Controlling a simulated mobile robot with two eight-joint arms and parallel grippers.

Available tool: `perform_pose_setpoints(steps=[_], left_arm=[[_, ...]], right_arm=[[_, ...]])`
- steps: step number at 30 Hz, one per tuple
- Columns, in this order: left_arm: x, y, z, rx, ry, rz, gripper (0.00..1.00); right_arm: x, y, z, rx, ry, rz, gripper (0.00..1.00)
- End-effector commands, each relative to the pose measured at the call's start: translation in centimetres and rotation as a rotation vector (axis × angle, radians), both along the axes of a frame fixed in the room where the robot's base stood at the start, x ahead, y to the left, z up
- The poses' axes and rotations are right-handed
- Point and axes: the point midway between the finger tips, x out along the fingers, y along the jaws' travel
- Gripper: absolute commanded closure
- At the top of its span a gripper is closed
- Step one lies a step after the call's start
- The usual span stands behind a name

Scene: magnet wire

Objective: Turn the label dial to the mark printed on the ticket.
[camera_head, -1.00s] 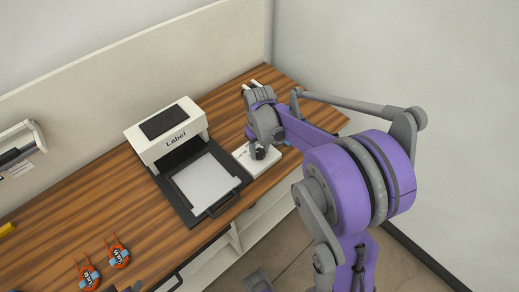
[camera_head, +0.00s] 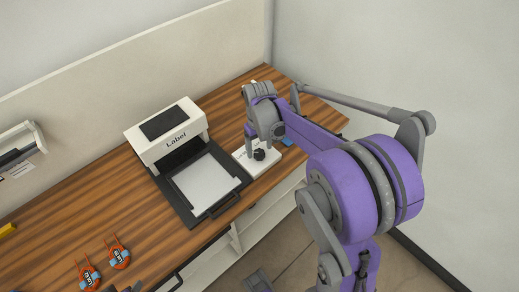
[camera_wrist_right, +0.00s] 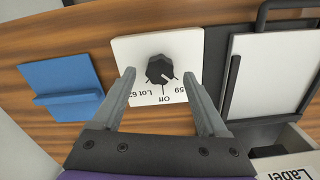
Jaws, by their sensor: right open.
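The label dial is a dark knob (camera_head: 259,154) on a white plate (camera_head: 246,164), right of the label machine. In the right wrist view the knob (camera_wrist_right: 159,69) faces me, with "Lot 62", "Off" and "59" printed around its lower side. A pale line on the knob seems to point toward the "59" side. My right gripper (camera_wrist_right: 157,76) is open, its fingers on either side of the knob in that view and apart from it. In the head view the right gripper (camera_head: 251,143) is beside the knob. No readable ticket shows. My left gripper is not in view.
A blue block with a ledge (camera_wrist_right: 60,90) stands beside the dial plate; it shows partly behind my arm (camera_head: 287,141). The white label machine (camera_head: 165,130) has a grey tray in front. Wooden desk is free between.

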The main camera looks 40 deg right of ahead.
Motion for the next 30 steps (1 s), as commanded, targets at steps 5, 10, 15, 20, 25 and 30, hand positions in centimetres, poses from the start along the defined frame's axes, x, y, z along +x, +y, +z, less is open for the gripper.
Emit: perform_pose_setpoints(steps=[5, 10, 15, 20, 25, 30], left_arm=[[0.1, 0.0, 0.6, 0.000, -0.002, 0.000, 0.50], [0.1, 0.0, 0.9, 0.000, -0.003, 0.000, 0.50], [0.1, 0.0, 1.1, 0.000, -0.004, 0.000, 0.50], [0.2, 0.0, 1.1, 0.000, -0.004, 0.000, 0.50], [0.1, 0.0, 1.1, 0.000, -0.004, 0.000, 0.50], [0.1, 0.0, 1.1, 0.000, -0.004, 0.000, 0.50]], right_arm=[[-0.1, 0.0, 3.9, 0.000, 0.000, 0.000, 0.24], [0.0, 0.0, 7.0, 0.000, 0.000, 0.000, 0.24], [0.0, 0.0, 8.6, 0.000, 0.000, 0.000, 0.24], [0.0, 0.0, 8.9, 0.000, 0.000, 0.000, 0.24], [0.0, 0.0, 8.9, 0.000, 0.000, 0.000, 0.24], [0.0, 0.0, 8.9, 0.000, 0.000, 0.000, 0.24]])
